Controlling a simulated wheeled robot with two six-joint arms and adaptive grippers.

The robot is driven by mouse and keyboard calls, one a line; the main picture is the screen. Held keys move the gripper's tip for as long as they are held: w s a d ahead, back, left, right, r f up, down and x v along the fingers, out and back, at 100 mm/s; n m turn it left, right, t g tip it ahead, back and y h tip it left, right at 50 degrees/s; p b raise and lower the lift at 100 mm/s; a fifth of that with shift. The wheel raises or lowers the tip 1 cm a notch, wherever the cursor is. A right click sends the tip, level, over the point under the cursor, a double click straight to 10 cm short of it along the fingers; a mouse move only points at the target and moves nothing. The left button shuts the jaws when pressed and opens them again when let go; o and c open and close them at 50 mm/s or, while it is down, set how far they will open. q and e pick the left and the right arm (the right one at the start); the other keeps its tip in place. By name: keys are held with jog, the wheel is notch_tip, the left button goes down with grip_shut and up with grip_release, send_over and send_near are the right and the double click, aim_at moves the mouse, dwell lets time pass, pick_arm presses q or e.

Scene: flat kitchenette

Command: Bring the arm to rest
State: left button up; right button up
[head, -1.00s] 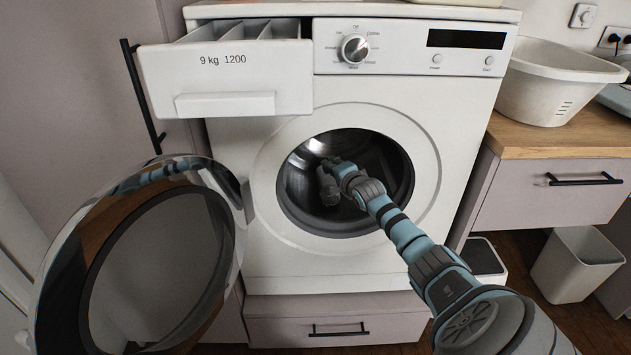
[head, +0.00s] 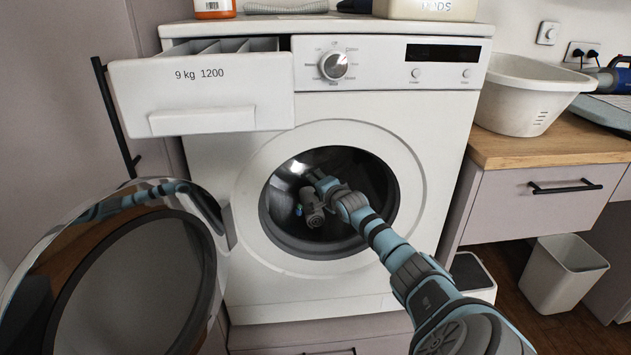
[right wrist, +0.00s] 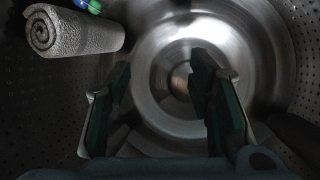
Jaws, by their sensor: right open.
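My right arm (head: 385,245) reaches from the lower right through the open round door of the washing machine (head: 215,205) into its drum (head: 375,180). In the right wrist view my right gripper (right wrist: 163,105) is open, its two dark green fingers apart with nothing between them. They point at the drum's shiny back wall. My left gripper is not in view.
A rolled grey towel (right wrist: 75,32) and a small blue-green item (right wrist: 88,5) are left of the fingers. The glass door (head: 120,270) stands open at left; the detergent drawer (head: 200,95) is pulled out. A white basin (head: 525,95) stands on the right counter (head: 555,148).

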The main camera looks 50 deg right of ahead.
jog(key=shift+s, duration=0.1)
jog(key=v, duration=0.7)
jog(key=shift+s+a+r, duration=0.1)
